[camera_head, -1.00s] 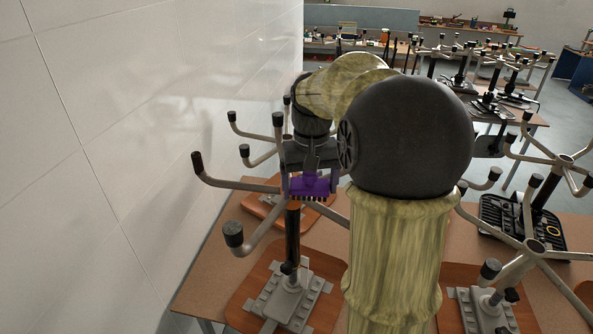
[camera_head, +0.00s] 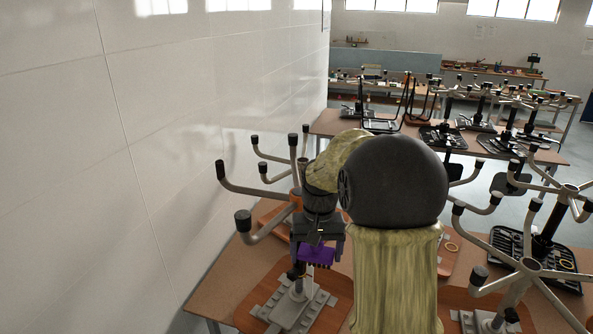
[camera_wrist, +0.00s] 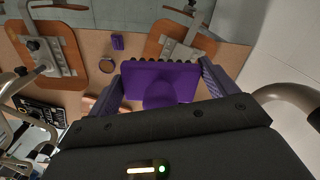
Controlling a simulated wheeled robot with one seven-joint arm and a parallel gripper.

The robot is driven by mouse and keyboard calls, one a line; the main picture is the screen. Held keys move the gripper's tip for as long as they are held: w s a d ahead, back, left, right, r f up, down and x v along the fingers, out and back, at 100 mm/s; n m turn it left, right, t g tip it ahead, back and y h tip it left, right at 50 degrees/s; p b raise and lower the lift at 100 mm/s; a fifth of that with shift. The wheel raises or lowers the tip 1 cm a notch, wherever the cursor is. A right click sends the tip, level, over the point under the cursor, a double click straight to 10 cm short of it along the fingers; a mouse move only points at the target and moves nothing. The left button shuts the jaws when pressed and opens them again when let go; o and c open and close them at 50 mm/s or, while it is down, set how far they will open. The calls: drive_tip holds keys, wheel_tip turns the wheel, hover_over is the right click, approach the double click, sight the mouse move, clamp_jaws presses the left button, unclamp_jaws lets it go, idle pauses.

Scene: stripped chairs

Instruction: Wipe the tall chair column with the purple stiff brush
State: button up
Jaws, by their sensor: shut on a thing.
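The purple stiff brush (camera_head: 317,254) is clamped in my gripper (camera_head: 318,246), its dark bristles facing down in the head view. In the wrist view the brush (camera_wrist: 160,82) spans between the two purple fingers. Just left of and below the brush is an upturned chair, its wooden seat on the table and its legs spread at the top. Its column (camera_head: 298,284) shows only near the bottom; my gripper and arm hide most of the rest. Whether the bristles touch the column I cannot tell.
The brown table (camera_head: 218,280) stands beside a white tiled wall (camera_head: 180,150). Chair legs (camera_head: 255,178) stick out left of my arm. Another upturned chair (camera_head: 530,268) is at right. In the wrist view a small purple block (camera_wrist: 117,43) and a ring (camera_wrist: 107,65) lie on the table.

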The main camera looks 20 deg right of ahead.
drive_tip(key=s+a+f+m+b, duration=0.1)
drive_tip(key=a+f+b, duration=0.2)
drive_tip(key=f, duration=1.3)
drive_tip(key=s+a+f+m+b, duration=0.1)
drive_tip(key=a+f+b, duration=0.2)
drive_tip(key=f, duration=1.3)
drive_tip(key=shift+s+a+f+m, duration=0.3)
drive_tip(key=shift+s+a+f, duration=0.05)
drive_tip(key=shift+a, duration=0.35)
